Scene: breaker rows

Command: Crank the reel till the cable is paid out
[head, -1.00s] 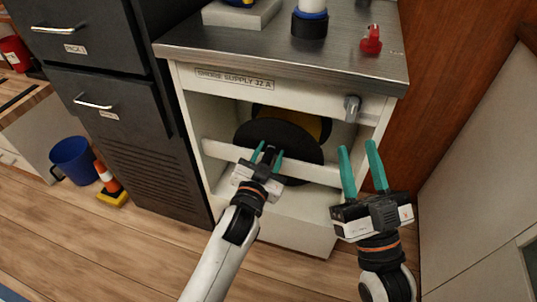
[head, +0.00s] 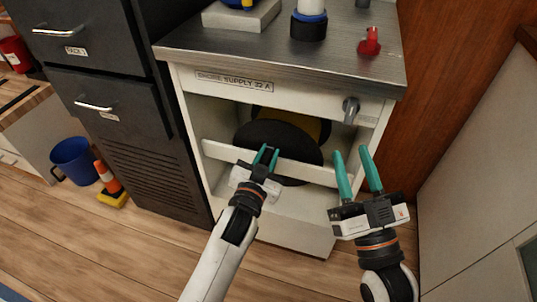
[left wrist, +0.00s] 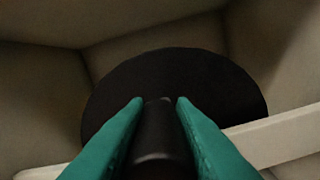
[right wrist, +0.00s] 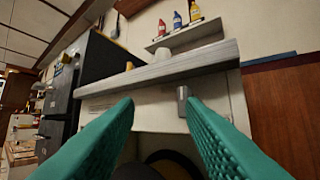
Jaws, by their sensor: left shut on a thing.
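The reel sits inside the open white cabinet in the head view; its near side is a dark disc (head: 285,134), with a yellow part (head: 318,128) behind it. In the left wrist view the dark disc (left wrist: 215,85) fills the middle. My left gripper (head: 266,156) is in front of the disc, and its teal fingers are shut on a dark round handle (left wrist: 158,135). My right gripper (head: 356,172) is open and empty, in front of the cabinet's right side. No cable can be made out.
A white rail (head: 220,151) crosses the cabinet opening (head: 272,225). A grey knob (head: 350,108) sticks out at its upper right. The metal counter (head: 270,50) above holds a red item (head: 369,42) and a blue-and-black cylinder (head: 309,24). A dark drawer cabinet (head: 110,125) stands left.

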